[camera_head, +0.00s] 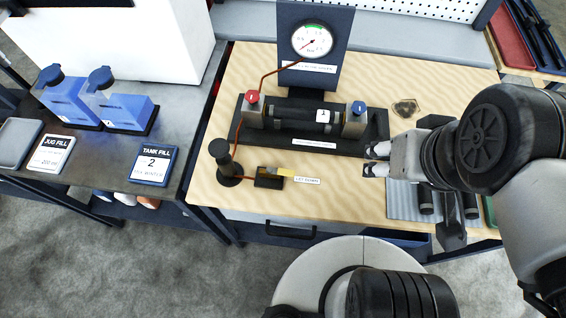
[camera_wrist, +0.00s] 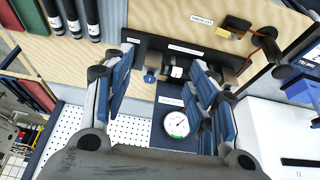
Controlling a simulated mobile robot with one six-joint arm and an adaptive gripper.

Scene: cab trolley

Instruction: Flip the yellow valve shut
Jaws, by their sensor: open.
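The yellow valve handle (camera_head: 277,171) is a small flat lever on a black block (camera_head: 268,180) near the front of the wooden workbench, with a white label to its right. It also shows at the top of the wrist view (camera_wrist: 237,35). A black post (camera_head: 228,168) with a copper-coloured line stands just left of it. My gripper (camera_head: 376,159) is to the right of the valve, above the bench, its fingers pointing left. In the wrist view, my gripper (camera_wrist: 166,60) has its fingers wide apart with nothing held between them. It is apart from the valve.
Behind the valve is a black rig (camera_head: 290,142) with a red knob (camera_head: 252,97) and a blue knob (camera_head: 358,107). A round gauge (camera_head: 312,41) stands behind it. Blue jugs (camera_head: 124,108) are on the left table. A grey ribbed tray (camera_head: 400,205) is at the right.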

